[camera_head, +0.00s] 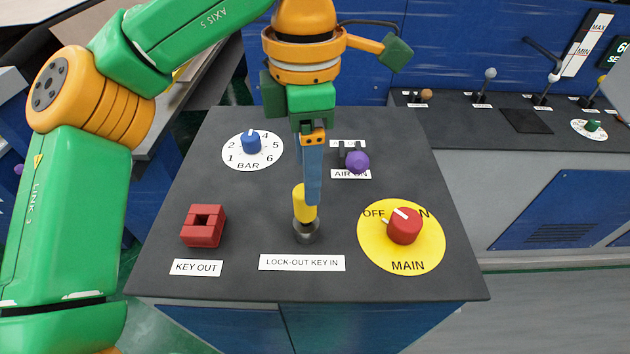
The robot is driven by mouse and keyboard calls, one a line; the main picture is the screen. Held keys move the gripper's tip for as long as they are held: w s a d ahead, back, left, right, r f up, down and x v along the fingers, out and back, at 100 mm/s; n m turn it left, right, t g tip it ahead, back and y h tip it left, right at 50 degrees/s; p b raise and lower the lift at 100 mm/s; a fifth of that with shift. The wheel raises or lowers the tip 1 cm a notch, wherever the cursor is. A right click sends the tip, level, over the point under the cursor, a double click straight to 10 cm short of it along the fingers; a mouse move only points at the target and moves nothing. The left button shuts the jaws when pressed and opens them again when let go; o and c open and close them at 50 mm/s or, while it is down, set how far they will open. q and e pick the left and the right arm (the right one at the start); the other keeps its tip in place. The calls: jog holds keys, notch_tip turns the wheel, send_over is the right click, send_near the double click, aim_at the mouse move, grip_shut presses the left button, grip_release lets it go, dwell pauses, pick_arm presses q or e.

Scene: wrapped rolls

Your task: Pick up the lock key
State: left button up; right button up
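The lock key, a yellow upright piece (299,205), stands in a dark grey round socket (306,232) behind the label "LOCK-OUT KEY IN". My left gripper (313,198) comes down from the top with its blue finger pointing down. The finger's tip is at the right side of the key's upper part and overlaps it in the picture. The fingers are seen nearly edge-on, so I cannot tell whether they are around the key or touching it. My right gripper is not in view.
The dark panel also bears a red square holder (203,226) at "KEY OUT", a red MAIN knob (404,226) on a yellow disc, a blue BAR knob (251,142) and a purple AIR knob (357,161). Another bench (440,130) with levers stands at the right.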

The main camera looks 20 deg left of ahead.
aim_at(302, 194)
pick_arm(q)
jog(key=f, duration=0.1)
jog(key=s+f, duration=0.1)
jog(key=f, duration=0.2)
jog(key=shift+s+a+f, duration=0.15)
jog(key=shift+s+f, duration=0.15)
jog(key=shift+w+f, duration=0.1)
jog(key=shift+f, duration=0.25)
jog(key=shift+w+f, duration=0.15)
jog(key=shift+w, duration=0.15)
jog(key=shift+s, duration=0.1)
grip_shut()
